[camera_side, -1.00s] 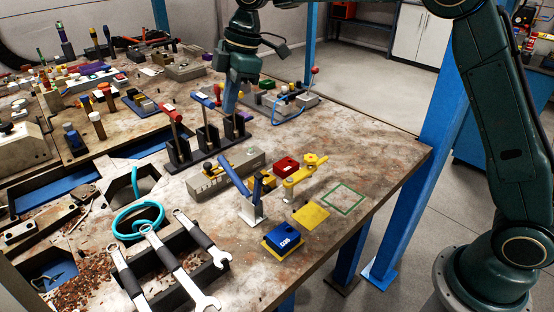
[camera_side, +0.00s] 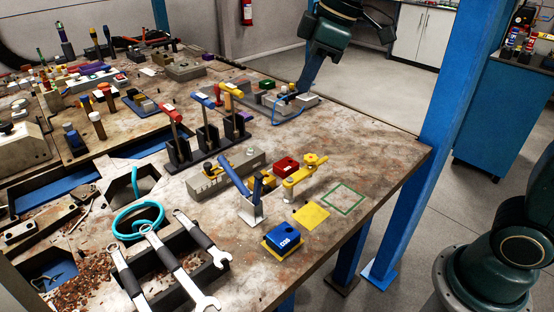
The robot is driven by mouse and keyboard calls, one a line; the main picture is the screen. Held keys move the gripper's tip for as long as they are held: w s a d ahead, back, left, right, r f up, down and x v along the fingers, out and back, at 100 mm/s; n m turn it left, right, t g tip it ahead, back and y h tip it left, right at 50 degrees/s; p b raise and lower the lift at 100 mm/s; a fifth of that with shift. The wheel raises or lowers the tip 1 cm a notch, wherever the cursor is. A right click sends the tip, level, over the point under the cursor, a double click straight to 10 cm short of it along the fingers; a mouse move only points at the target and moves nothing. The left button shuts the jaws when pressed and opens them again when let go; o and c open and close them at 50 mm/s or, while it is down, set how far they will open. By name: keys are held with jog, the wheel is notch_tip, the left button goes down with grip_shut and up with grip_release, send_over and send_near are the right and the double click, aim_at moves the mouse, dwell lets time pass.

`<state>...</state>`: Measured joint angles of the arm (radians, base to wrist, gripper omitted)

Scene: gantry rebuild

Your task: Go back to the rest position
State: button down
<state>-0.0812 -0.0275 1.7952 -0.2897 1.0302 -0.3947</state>
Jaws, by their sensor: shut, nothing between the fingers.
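My gripper (camera_side: 305,86) is at the top centre of the side view, on the dark green wrist. Its blue-grey fingers are shut and point down and slightly left. It appears empty, over or behind the bench's far edge. Its exact height above the bench cannot be told. The upper part of my arm is out of the picture.
The bench (camera_side: 385,150) holds a row of levers with red (camera_side: 172,112), blue (camera_side: 203,99) and yellow (camera_side: 231,88) handles. A grey box with a blue cable (camera_side: 291,107) stands near the fingers. A blue block (camera_side: 284,240) and wrenches (camera_side: 180,270) lie in front.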

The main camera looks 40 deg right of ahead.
jog(key=s+d+f+m, duration=0.2)
jog(key=s+m, duration=0.1)
jog(key=s, duration=0.4)
jog(key=s+d+f+m+t+h, duration=0.1)
jog(key=s+d+f+m, duration=0.1)
jog(key=s, duration=0.5)
jog(key=s+d+f+m+t+h, duration=0.1)
jog(key=s+d+f+m, duration=0.1)
jog(key=s, duration=0.5)
jog(key=shift+d+f+m, duration=0.15)
jog(key=shift+d+m, duration=0.65)
jog(key=shift+d, duration=0.15)
